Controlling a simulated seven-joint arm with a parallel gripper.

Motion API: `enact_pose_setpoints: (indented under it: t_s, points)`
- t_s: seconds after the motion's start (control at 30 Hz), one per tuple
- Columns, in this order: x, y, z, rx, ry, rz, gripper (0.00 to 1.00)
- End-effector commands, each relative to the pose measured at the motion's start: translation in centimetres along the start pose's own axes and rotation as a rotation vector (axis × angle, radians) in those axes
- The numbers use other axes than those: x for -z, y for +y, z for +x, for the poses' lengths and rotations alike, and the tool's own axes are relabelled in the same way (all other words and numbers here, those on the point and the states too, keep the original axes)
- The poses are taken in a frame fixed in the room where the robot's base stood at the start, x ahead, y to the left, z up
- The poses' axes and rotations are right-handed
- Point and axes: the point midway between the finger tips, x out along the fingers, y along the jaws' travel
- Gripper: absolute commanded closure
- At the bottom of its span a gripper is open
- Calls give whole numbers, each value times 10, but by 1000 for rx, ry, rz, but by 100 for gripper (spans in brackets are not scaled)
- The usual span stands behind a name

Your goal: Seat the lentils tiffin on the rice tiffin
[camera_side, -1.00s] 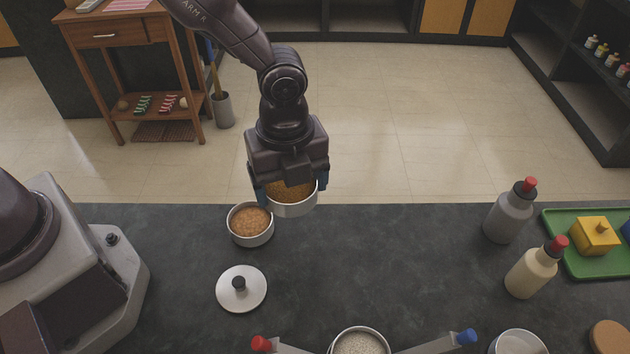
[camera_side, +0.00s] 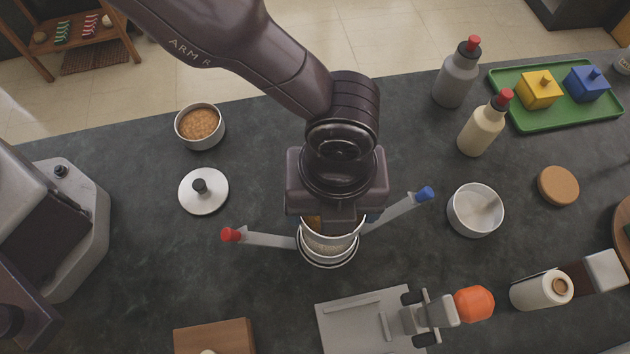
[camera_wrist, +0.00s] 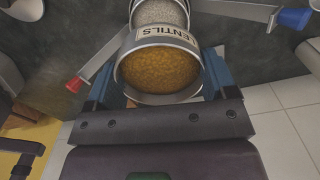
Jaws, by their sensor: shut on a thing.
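The lentils tiffin, a steel canister of orange-brown lentils, is between my gripper's fingers in the wrist view (camera_wrist: 160,70), with its label partly readable. In the side view the lentils tiffin (camera_side: 312,222) is mostly hidden under my gripper (camera_side: 333,214), which is shut on it. The rice tiffin (camera_side: 326,246), filled with pale grains, stands on the counter just below and overlaps it in the picture. Rice also shows past the lentils rim in the wrist view (camera_wrist: 160,12), so the two look offset there. I cannot tell the gap between them.
A red-tipped arm (camera_side: 262,239) and a blue-tipped arm (camera_side: 398,208) spread out from the rice tiffin. A white lid (camera_side: 203,192), another filled canister (camera_side: 200,124), an empty-looking pot (camera_side: 475,210) and a grey metal plate (camera_side: 360,320) surround it.

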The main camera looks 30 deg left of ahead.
Motion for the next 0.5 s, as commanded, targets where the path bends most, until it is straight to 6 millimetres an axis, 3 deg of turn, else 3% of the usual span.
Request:
enact_pose_setpoints:
  t_s: [0.5]
  points:
    - [0, 0, 43, -1, 0, -1, 48]
